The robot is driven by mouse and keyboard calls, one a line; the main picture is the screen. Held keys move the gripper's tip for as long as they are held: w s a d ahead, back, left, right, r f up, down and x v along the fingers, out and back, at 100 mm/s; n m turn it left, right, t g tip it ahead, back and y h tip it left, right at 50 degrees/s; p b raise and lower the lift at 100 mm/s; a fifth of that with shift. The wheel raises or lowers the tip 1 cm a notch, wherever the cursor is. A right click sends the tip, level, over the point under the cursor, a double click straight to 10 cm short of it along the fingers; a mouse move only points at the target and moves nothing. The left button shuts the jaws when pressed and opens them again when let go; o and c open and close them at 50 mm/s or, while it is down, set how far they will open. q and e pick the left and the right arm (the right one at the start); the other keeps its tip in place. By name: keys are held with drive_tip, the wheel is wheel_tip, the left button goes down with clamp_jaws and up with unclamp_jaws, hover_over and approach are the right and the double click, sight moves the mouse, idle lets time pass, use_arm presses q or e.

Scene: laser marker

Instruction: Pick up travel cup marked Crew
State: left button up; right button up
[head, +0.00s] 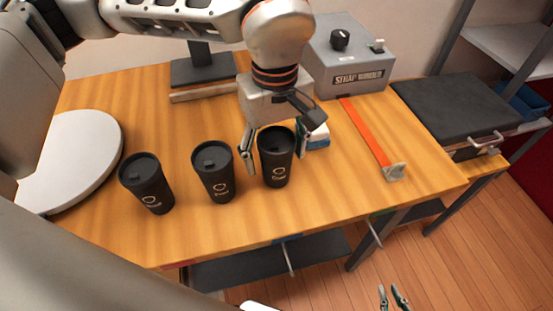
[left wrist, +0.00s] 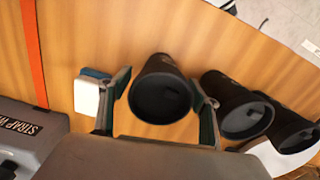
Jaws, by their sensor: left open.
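Each has a pale round mark with a word below, too small to read surely. My left gripper (head: 278,152) is open over the right cup, one finger on either side. In the left wrist view this cup (left wrist: 160,90) lies between my open fingers (left wrist: 162,110), with small gaps. The other two cups show to its right. My right gripper (head: 393,298) is low at the bottom edge, open and empty, away from the table.
A grey strap machine (head: 348,58) with an orange strap (head: 366,132) is behind. A round white plate (head: 72,150) lies left, a dark stand (head: 203,70) at the back. The front right tabletop is clear.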

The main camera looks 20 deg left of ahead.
use_arm(q)
drive_tip(key=shift+f, duration=0.45)
drive_tip(key=c, duration=0.9)
drive_tip(key=shift+o, duration=0.2)
drive_tip(key=shift+r, duration=0.1)
